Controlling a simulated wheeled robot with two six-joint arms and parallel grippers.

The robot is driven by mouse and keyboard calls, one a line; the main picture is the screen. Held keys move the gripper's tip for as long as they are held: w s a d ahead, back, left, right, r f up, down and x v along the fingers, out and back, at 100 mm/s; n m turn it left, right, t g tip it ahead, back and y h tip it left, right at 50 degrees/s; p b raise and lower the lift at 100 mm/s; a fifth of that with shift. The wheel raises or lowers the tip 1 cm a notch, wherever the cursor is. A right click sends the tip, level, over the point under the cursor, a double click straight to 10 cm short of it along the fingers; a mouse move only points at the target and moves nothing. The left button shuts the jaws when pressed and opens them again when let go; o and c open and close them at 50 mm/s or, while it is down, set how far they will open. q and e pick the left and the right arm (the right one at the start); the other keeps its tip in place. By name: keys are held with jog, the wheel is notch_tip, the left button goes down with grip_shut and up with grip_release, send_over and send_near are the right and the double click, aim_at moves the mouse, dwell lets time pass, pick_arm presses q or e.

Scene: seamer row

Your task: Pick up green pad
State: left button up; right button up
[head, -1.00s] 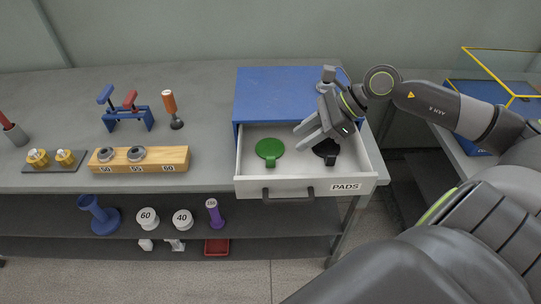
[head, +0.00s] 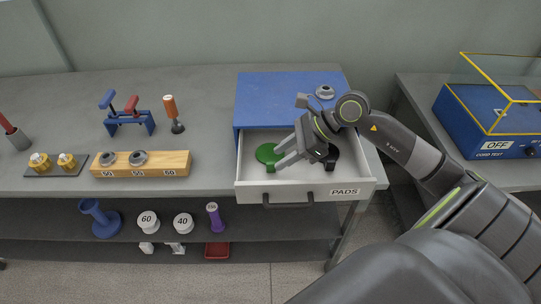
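The green pad (head: 266,154) is a round disc with a small tab, lying in the left part of the open white drawer (head: 250,184) marked PADS. My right gripper (head: 280,160) is over the drawer, its fingers spread apart and pointing left, with the tips close to the pad's right edge. I cannot tell whether they touch it. A black pad (head: 332,158) lies to the right in the drawer, partly hidden by my gripper. My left gripper is not in view.
The blue drawer cabinet (head: 262,95) stands behind the drawer, with a grey ring (head: 325,92) on top. A wooden block (head: 175,163) with rings, a blue stand (head: 130,118) and an orange-handled tool (head: 171,112) are left of it. The yellow-framed cord test box (head: 470,120) stands at the right.

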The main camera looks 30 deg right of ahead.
aim_at(271, 163)
jog(key=shift+p+x, duration=0.35)
jog(key=shift+x, duration=1.2)
jog(key=shift+c, duration=0.2)
grip_shut()
